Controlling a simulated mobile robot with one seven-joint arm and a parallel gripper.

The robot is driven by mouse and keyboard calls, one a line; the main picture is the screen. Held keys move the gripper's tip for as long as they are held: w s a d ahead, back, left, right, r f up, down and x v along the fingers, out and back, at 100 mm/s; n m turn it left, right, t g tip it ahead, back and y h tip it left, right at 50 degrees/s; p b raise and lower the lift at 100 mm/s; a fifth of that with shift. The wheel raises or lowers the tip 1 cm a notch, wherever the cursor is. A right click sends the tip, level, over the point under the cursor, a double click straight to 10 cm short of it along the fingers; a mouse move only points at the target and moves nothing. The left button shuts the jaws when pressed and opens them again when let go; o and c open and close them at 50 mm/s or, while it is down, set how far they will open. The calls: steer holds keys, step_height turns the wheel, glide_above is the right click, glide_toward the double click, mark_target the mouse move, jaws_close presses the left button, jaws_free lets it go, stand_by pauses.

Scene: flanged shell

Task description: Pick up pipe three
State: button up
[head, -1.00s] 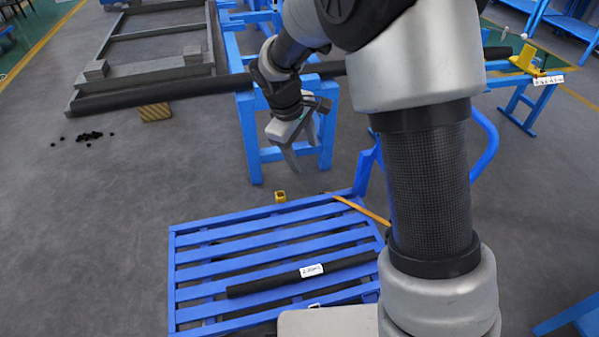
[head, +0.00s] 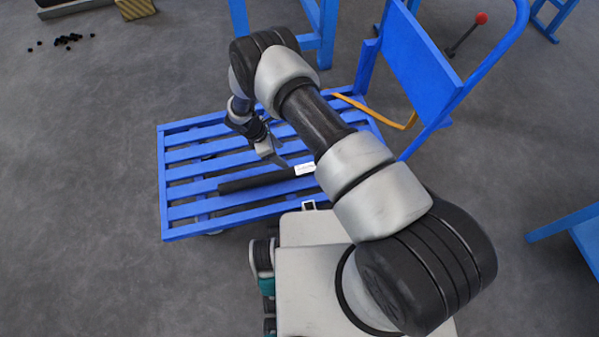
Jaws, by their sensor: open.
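A dark pipe (head: 245,182) with a white label (head: 305,169) lies across the slats of a blue cart (head: 163,190) in the head view. The label's writing is too small to read. My gripper (head: 277,161) is open over the cart, close above the pipe near its label. I cannot tell the exact gap between the fingers and the pipe. My arm hides the pipe's right end and part of the cart.
The cart's blue upright panel (head: 412,60) and curved handle stand at the right. An orange strap (head: 375,110) hangs by it. Blue stand legs (head: 322,30) rise behind the cart. A red-knobbed lever (head: 467,33) is at upper right. The floor at left is mostly clear.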

steer(key=b, duration=0.3)
glide_above(297, 169)
steer(key=s+a, duration=0.1)
steer(key=a, duration=0.1)
step_height(297, 169, down, 10)
steer(key=shift+r, duration=0.1)
steer(key=shift+w+b+x, duration=0.2)
steer(key=shift+b+x, duration=0.2)
steer(key=shift+x, duration=0.95)
steer(key=shift+w+b+x, duration=0.15)
steer(key=shift+b+x, duration=0.2)
steer(key=shift+x, duration=1)
steer(key=shift+r, duration=0.1)
steer(key=shift+c, duration=0.6)
jaws_close()
steer(key=shift+w+r, duration=0.1)
